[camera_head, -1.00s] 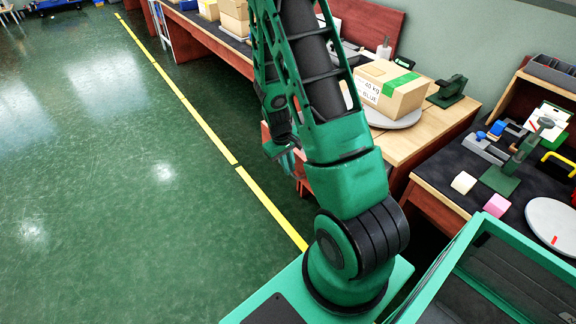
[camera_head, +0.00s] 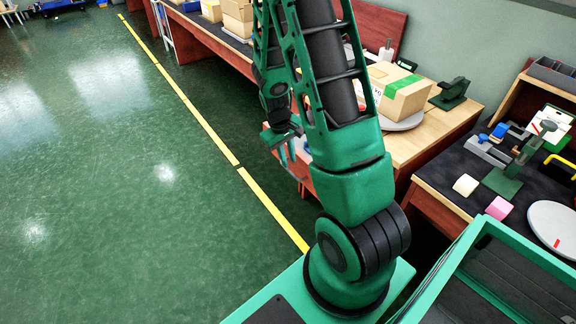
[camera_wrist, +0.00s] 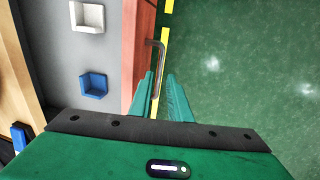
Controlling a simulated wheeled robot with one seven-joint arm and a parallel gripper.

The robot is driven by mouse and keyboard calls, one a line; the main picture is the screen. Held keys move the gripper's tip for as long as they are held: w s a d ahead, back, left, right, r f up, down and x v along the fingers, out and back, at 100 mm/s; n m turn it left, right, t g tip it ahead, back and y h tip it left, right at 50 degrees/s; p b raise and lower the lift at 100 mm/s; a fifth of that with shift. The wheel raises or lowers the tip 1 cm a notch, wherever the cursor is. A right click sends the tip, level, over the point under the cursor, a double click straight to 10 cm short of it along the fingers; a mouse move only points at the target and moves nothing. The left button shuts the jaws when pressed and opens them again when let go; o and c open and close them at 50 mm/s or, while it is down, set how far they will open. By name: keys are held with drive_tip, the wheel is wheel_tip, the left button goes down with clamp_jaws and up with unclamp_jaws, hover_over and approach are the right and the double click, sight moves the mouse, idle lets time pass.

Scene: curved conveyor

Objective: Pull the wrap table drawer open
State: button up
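The wrap table drawer stands pulled out. The wrist view shows its grey inside (camera_wrist: 62,55), red front (camera_wrist: 134,50) and metal bar handle (camera_wrist: 161,58). In the head view its red front (camera_head: 300,176) shows partly behind my arm. My gripper (camera_wrist: 160,76) is at the handle, with one finger on either side of the bar. The fingers are apart, with floor showing between them. The bar is nearer the left finger; contact is unclear. In the head view my gripper (camera_head: 287,158) hangs beside the drawer front.
A white block (camera_wrist: 87,17) and a blue block (camera_wrist: 94,84) are in the drawer. A carton (camera_head: 398,92) stands on the wooden table (camera_head: 437,133). A second bench (camera_head: 440,178) is to the right. Green floor (camera_head: 120,200) is clear on the left.

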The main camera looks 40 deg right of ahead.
drive_tip(key=shift+a+r, duration=0.2)
drive_tip(key=shift+r, duration=1.05)
drive_tip(key=shift+a+r, duration=0.2)
drive_tip(key=shift+r, duration=1.05)
drive_tip(key=s+a+r+m+y, duration=0.1)
drive_tip(key=s+a+r+m, duration=0.1)
drive_tip(key=s+r, duration=0.7)
drive_tip(key=s+a+r+m+y, duration=0.1)
drive_tip(key=s+a+r+m, duration=0.2)
drive_tip(key=s+r, duration=0.6)
drive_tip(key=s+a, duration=0.1)
drive_tip(key=s, duration=0.4)
drive_tip(key=shift+s+a+r, duration=0.25)
drive_tip(key=shift+s+r, duration=0.1)
drive_tip(key=shift+s, duration=0.05)
drive_tip(key=shift+w+f, duration=0.25)
drive_tip(key=shift+w, duration=0.4)
